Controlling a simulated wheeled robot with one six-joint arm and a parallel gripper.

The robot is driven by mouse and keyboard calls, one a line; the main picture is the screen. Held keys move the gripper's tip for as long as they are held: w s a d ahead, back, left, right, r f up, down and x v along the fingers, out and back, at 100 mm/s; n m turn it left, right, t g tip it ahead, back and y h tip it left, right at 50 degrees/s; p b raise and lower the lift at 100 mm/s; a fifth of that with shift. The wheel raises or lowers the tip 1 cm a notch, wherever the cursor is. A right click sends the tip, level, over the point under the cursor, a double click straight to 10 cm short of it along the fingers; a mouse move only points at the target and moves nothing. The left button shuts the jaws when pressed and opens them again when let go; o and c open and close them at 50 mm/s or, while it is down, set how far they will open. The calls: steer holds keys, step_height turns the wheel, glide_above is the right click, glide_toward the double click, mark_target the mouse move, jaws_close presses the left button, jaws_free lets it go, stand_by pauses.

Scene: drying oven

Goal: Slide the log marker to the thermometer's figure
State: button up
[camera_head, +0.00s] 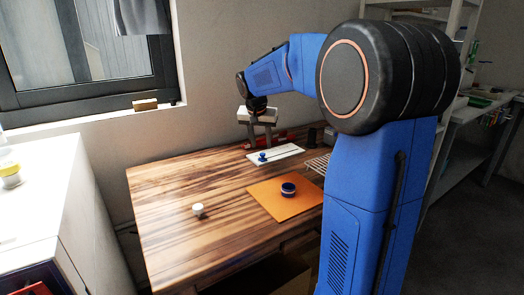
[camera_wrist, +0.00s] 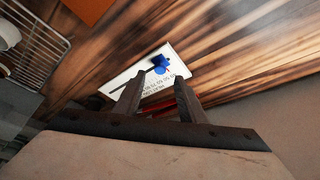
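The log board (camera_head: 285,151) is a white plate lying at the back of the wooden table; it also shows in the wrist view (camera_wrist: 182,70). It has a dark slot and small printed figures, too blurred to read. The log marker (camera_head: 262,156) is a blue knob near the board's left end; in the wrist view the marker (camera_wrist: 161,63) sits at one end of the slot. My gripper (camera_head: 258,146) is open, fingers pointing down above the board, close behind the marker. In the wrist view my gripper (camera_wrist: 160,80) has nothing between its fingertips. I cannot make out the thermometer's figure.
A red object (camera_head: 282,137) lies behind the board, by the wall. A wire rack (camera_head: 318,163) stands to the right. An orange mat (camera_head: 262,193) bears a dark blue round object (camera_head: 288,189). A small white cup (camera_head: 198,210) stands front left. The table's left side is mostly clear.

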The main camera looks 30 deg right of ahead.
mark_target(262, 154)
steer(key=shift+x, duration=2.4)
jaws_close()
